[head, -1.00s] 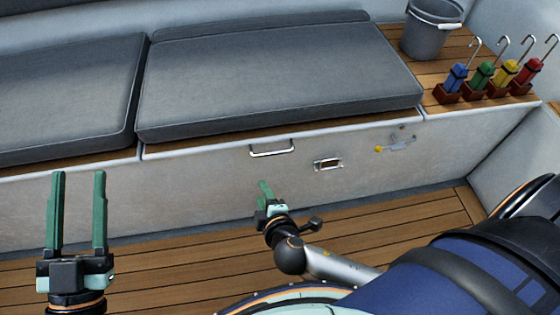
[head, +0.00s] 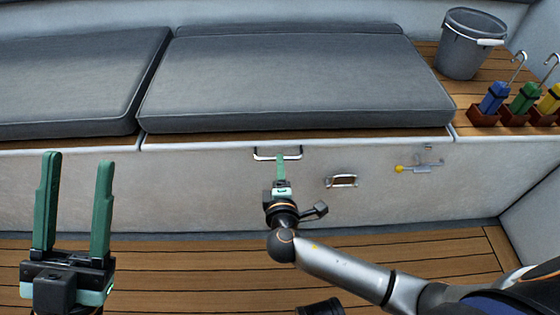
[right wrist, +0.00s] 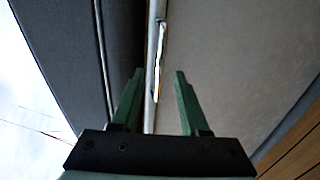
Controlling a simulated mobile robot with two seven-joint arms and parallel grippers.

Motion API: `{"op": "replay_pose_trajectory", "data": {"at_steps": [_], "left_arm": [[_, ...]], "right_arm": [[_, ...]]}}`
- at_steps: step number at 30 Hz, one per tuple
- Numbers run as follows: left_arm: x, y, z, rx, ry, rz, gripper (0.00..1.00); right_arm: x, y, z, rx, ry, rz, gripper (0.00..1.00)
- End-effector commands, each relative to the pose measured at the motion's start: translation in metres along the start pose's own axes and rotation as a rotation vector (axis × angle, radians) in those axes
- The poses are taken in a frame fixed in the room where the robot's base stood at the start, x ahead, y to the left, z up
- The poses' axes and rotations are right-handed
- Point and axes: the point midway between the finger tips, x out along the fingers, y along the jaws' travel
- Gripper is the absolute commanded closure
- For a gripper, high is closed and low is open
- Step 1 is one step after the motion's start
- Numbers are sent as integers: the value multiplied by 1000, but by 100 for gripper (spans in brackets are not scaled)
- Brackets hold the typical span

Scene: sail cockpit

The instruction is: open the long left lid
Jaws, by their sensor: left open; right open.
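The long bench lid (head: 350,140) carries a grey cushion (head: 290,85) and lies closed on the pale bench front. A metal pull handle (head: 262,157) sits at its front edge. My right gripper (head: 281,160) points at this handle from the front, its fingers overlapping it in the head view. In the right wrist view the open fingers stand either side of the bright handle (right wrist: 158,60); whether they touch it I cannot tell. My left gripper (head: 77,160) is open and empty at the lower left, away from the bench.
A latch plate (head: 341,181) and a small fitting with a yellow knob (head: 399,169) are on the bench front. A grey bucket (head: 468,45) and coloured-handled tools in holders (head: 493,98) stand at the right. Another cushion (head: 75,80) lies left. The wooden floor (head: 180,265) is clear.

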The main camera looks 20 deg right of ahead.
Motion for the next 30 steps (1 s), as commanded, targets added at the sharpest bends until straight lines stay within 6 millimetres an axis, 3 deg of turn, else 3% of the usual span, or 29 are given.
{"op": "replay_pose_trajectory", "data": {"at_steps": [3, 9, 20, 30], "left_arm": [[-6, 4, 7, -12, -3, 1, 50], [-10, 6, 12, -14, -7, 4, 50], [-10, 6, 12, -13, -8, 5, 50], [-10, 7, 12, -13, -8, 5, 50]], "right_arm": [[23, -2, 0, -2, 0, 4, 55], [43, -1, 0, -1, 1, 1, 55], [47, 0, 0, 0, 1, -1, 55], [47, 0, 0, 0, 1, -1, 94]]}}
